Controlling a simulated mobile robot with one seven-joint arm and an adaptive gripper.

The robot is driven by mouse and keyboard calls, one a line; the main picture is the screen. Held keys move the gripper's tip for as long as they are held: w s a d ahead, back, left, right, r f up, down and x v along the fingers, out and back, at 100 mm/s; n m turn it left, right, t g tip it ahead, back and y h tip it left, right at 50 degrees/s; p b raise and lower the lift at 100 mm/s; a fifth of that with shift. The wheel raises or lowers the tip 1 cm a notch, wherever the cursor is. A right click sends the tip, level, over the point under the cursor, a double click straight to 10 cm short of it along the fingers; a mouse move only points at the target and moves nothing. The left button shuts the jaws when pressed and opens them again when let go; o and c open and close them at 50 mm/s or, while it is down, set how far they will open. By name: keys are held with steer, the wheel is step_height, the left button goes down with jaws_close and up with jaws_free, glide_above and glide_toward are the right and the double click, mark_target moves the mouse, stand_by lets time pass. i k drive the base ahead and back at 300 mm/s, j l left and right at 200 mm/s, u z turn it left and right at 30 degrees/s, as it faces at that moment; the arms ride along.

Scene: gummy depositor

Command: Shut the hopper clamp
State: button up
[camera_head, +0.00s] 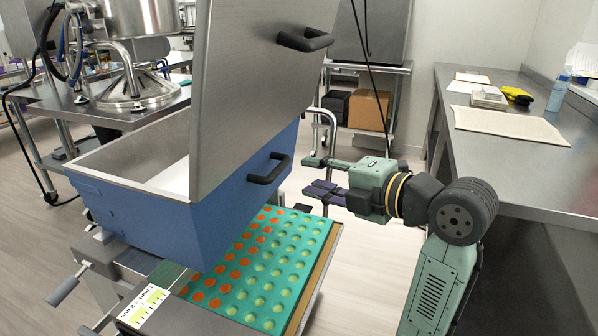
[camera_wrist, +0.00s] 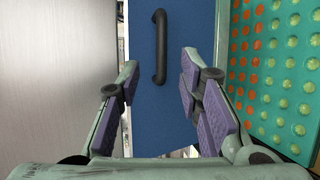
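The blue hopper (camera_head: 235,200) has a bare metal inside, and a tall grey metal panel (camera_head: 255,85) stands raised against it. The panel has a black handle (camera_head: 305,39) near its top. A second black handle (camera_head: 270,168) is on the hopper's blue side; it also shows in the wrist view (camera_wrist: 160,48). My gripper (camera_head: 318,177) is open and empty, to the right of this lower handle and apart from it. In the wrist view my fingers (camera_wrist: 160,80) are spread, with the handle beyond them. I cannot single out a part that is clearly the clamp.
A green mould tray (camera_head: 262,285) with several orange-filled cavities lies below the hopper. A lever with a grey grip (camera_head: 63,291) sticks out at the lower left. A steel counter (camera_head: 530,165) stands at the right. The floor between the counter and tray is clear.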

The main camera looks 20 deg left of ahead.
mark_target(65, 289)
steer(key=k, duration=1)
